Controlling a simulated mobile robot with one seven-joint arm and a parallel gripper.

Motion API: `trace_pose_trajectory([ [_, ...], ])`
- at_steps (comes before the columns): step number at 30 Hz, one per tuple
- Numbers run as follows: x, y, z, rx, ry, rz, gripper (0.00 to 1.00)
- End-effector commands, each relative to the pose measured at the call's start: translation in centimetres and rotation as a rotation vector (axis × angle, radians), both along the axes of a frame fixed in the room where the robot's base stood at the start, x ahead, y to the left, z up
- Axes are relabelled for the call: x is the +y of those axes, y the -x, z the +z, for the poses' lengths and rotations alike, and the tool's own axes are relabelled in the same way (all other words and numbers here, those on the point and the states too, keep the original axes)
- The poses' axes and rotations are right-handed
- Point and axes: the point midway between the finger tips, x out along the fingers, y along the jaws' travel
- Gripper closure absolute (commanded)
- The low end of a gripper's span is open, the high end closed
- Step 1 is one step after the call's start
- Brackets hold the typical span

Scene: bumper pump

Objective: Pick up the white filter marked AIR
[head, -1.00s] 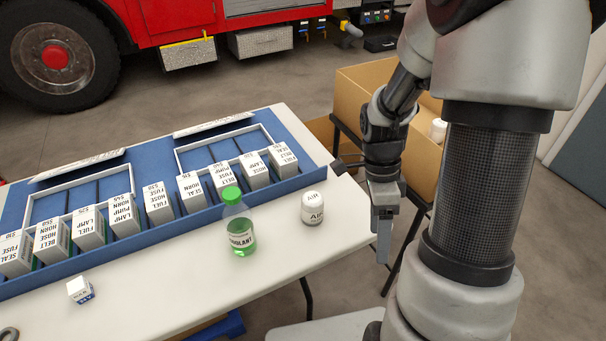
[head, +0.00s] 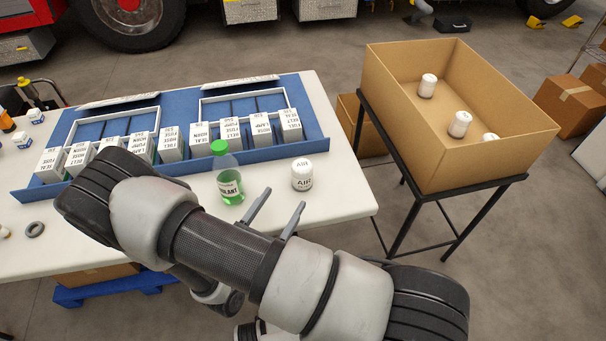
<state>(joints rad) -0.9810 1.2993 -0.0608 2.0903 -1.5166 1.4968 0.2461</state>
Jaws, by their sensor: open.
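The white filter marked AIR (head: 302,174) stands upright near the right end of the white table, with its lettering facing me. My gripper (head: 281,202) is open and empty, just in front of the filter and a little to its left in the head view. Its two fingers show beyond my arm and point up towards the table. I see no contact between the fingers and the filter. My arm hides the gripper's base and part of the table's front edge.
A green-capped coolant bottle (head: 229,178) stands close left of the filter. Behind it a blue tray (head: 316,148) holds several white boxes. At right, a cardboard bin (head: 440,165) on a black stand holds white filters. The table's right corner is clear.

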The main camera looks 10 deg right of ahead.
Motion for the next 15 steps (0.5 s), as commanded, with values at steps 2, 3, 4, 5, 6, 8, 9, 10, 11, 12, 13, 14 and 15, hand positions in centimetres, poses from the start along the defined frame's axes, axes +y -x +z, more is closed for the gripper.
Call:
trace_pose_trajectory([
  [2,-0.4,-0.7,0.0,0.003,0.009,0.007,0.32],
  [3,-0.9,-1.2,0.0,0.002,0.009,0.004,0.32],
  [4,-1.3,-1.7,0.1,0.001,0.008,0.003,0.32],
  [5,-1.7,-2.2,0.0,0.001,0.008,0.002,0.32],
  [6,-2.3,-2.9,0.0,0.001,0.007,0.001,0.32],
  [8,-3.2,-3.9,0.0,0.001,0.006,0.000,0.32],
  [9,-3.6,-4.6,0.0,0.000,0.005,0.001,0.32],
  [10,-4.1,-5.1,0.0,0.000,0.005,0.000,0.32],
  [11,-4.5,-5.6,0.0,0.002,0.005,0.000,0.32],
  [12,-5.0,-6.3,-0.1,0.002,0.004,0.000,0.32],
  [13,-5.4,-6.8,-0.1,0.002,0.004,-0.001,0.32],
  [14,-5.8,-7.2,0.0,0.001,0.004,0.000,0.32],
  [15,-6.2,-7.8,0.0,0.001,0.004,0.001,0.32],
])
